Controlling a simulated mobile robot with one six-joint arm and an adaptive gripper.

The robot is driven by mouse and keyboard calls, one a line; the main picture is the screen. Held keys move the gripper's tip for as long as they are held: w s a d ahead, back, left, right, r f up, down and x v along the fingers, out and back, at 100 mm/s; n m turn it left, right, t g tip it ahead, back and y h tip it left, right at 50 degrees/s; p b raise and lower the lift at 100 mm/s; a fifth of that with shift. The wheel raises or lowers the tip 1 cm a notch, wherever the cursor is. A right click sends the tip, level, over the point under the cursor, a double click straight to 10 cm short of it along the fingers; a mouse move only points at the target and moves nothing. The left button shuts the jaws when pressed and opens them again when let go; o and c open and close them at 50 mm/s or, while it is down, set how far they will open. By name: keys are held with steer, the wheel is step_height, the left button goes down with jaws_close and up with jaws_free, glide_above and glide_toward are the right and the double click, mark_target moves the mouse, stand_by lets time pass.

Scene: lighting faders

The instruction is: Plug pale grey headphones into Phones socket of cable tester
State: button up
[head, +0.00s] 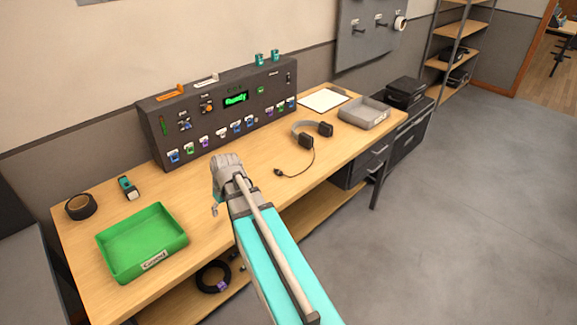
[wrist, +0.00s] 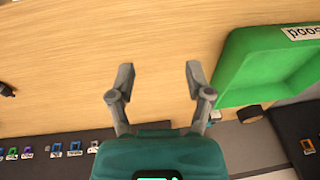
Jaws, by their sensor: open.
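The headphones (head: 301,127), with a grey band and dark ear cups, lie on the bench right of centre. Their thin dark cable curls toward the front edge and ends in a small dark plug (head: 279,172). A small dark piece at the left edge of the wrist view (wrist: 7,90) looks like this plug. The cable tester (head: 154,122) is a dark sloped console with a green "Ready" display and a row of coloured sockets. The Phones label is too small to read. My gripper (wrist: 159,74) is open and empty above bare wood, left of the plug in the head view.
A green tray (head: 110,247) labelled "Good" stands at the front left. A black tape roll (head: 81,206) and a small teal item (head: 128,188) lie behind it. A grey tray (head: 364,120) and white paper (head: 323,100) are at the right. Bare wood surrounds the plug.

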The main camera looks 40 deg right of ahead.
steer(key=w+d+f+t+b, duration=0.1)
steer(key=w+d, duration=0.2)
steer(key=d, duration=0.5)
steer(key=w+d+t+b, duration=0.1)
steer(key=w+d, duration=0.1)
steer(key=d, duration=0.5)
steer(key=t+h+b, duration=0.1)
steer(key=t+b, duration=0.1)
steer(key=t, duration=0.1)
glide_toward(281, 171)
steer(key=shift+w+f, duration=0.25)
steer(key=shift+w, duration=0.05)
steer(key=shift+f, duration=0.1)
steer(key=b+x, duration=0.7)
steer(key=x, duration=0.1)
steer(key=shift+w+a+f, duration=0.1)
steer(key=shift+w+f, duration=0.15)
steer(key=shift+f, duration=0.05)
jaws_close()
